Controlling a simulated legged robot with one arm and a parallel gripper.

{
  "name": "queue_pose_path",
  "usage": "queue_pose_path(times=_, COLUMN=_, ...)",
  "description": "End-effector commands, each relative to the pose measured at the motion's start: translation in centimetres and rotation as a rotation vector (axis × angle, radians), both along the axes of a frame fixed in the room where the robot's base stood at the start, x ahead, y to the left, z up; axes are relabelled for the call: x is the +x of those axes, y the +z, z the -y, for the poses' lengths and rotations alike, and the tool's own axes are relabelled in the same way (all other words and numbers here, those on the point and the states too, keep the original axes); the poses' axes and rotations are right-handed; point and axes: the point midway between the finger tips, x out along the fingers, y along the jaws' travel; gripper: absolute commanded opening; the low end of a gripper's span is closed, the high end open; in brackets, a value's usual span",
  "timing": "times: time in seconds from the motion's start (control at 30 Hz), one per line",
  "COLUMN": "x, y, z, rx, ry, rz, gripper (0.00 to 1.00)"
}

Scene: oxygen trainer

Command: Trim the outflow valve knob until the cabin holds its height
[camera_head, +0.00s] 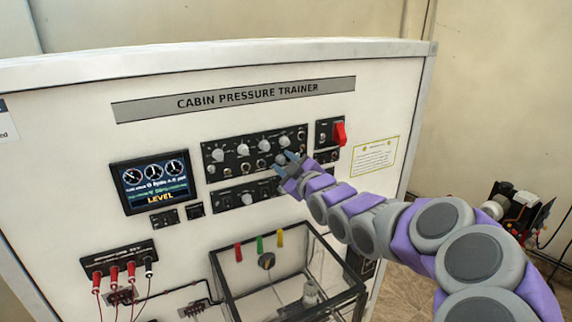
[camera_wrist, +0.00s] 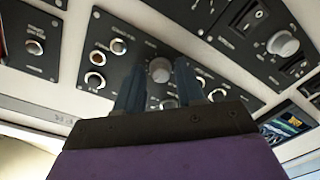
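The panel, headed CABIN PRESSURE TRAINER, carries a row of pale knobs (camera_head: 264,145) on a black upper plate and another pale knob (camera_head: 247,198) on the plate below. The labels are too small to read, so I cannot tell which is the outflow valve knob. My gripper (camera_head: 287,164) is at the right part of these plates, covering some controls. In the wrist view, my two fingers (camera_wrist: 158,82) stand apart with a grey round knob (camera_wrist: 160,70) in the gap at their tips; contact is unclear. The display (camera_head: 150,181) shows three dials and reads LEVEL.
A red switch (camera_head: 340,133) is at the upper right of the plates. A clear box (camera_head: 285,275) juts out below my gripper. Cables hang from red and black plugs (camera_head: 120,270) at lower left. A machine (camera_head: 517,210) stands on the floor at right.

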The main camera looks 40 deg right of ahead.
Motion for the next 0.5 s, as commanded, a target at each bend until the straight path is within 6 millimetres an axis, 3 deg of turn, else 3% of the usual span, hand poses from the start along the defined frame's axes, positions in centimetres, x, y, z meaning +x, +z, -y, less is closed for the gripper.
queue_pose_path(times=0.37, x=-0.07, y=0.15, z=-0.29, rx=-0.004, ry=0.000, rz=0.001, gripper=0.01)
queue_pose_path(times=0.5, x=-0.11, y=0.22, z=-0.36, rx=-0.005, ry=0.001, rz=0.002, gripper=0.00)
